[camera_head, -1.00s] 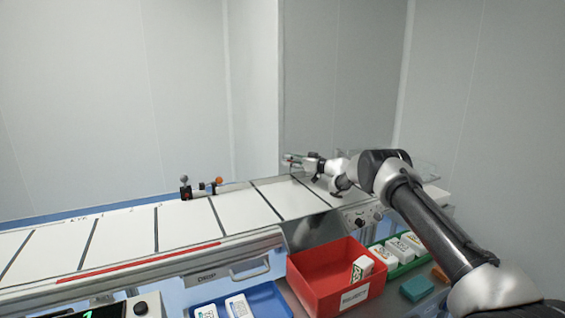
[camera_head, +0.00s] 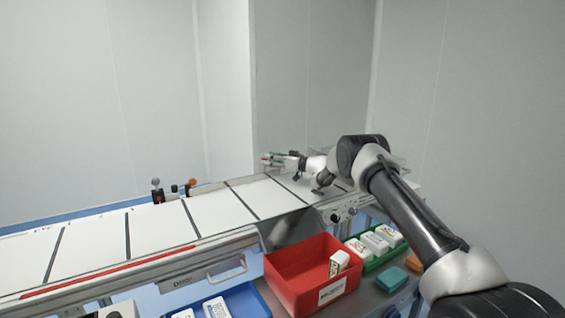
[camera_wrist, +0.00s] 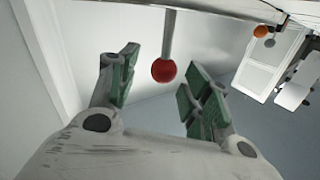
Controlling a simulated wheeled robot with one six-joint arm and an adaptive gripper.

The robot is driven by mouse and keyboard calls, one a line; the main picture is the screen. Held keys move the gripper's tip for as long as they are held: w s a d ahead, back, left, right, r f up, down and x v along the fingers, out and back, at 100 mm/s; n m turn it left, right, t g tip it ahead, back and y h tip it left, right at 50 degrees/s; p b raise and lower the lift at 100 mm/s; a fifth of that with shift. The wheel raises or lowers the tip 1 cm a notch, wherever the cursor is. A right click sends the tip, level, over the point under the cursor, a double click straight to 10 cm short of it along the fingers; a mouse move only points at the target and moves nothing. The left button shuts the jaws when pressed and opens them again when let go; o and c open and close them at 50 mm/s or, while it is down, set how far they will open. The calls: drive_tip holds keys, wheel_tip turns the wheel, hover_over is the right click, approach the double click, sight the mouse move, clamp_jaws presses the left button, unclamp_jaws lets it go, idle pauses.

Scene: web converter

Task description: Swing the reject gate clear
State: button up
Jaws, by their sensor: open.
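A red ball knob (camera_wrist: 164,70) on a grey rod (camera_wrist: 169,32) shows in the wrist view between the green-padded fingers of my gripper (camera_wrist: 162,88). The fingers are open, with a gap on both sides of the ball; I cannot tell its depth between them. In the head view my gripper (camera_head: 270,158) is over the far side of the conveyor (camera_head: 215,213). No gate panel can be made out clearly; whether the knob belongs to the reject gate is not clear.
Posts with a grey ball (camera_head: 156,183) and an orange ball (camera_head: 192,182) stand at the conveyor's far edge. In front are a red bin (camera_head: 295,290), a blue tray (camera_head: 255,298) and a green tray (camera_head: 368,264). Teal (camera_head: 391,279) and orange (camera_head: 413,262) blocks lie at right.

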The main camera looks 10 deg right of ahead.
drive_tip(key=v, duration=0.8)
drive_tip(key=shift+s+d, duration=0.15)
drive_tip(key=shift+d, duration=0.15)
